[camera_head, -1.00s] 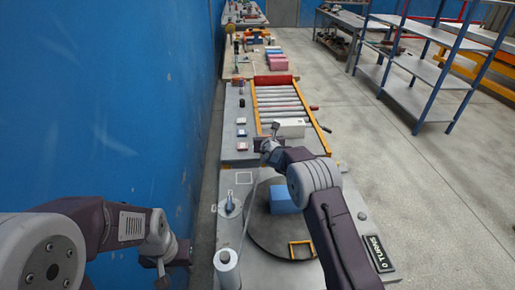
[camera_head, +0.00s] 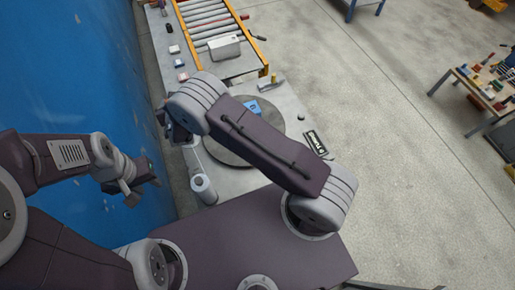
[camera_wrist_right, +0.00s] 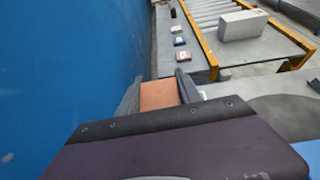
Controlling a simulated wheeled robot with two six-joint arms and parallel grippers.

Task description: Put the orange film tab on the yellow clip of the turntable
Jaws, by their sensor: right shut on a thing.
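My right gripper (camera_wrist_right: 158,94) is shut on the orange film tab (camera_wrist_right: 160,96), which shows between its two fingers in the right wrist view. The tab is held above the left side of the bench, close to the blue wall. In the head view my right arm crosses over the turntable (camera_head: 225,153), a dark round disc, and hides much of it. A blue block (camera_head: 249,108) shows on the disc's far part. I cannot make out the yellow clip for sure. My left gripper (camera_head: 139,190) hangs by the blue wall, away from the turntable; its finger gap is unclear.
A white cylinder (camera_head: 203,190) stands at the turntable's near left. A yellow-and-grey item (camera_head: 268,84) lies beyond the block. A roller conveyor (camera_head: 207,22) with a pale box (camera_head: 224,48) is farther back.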

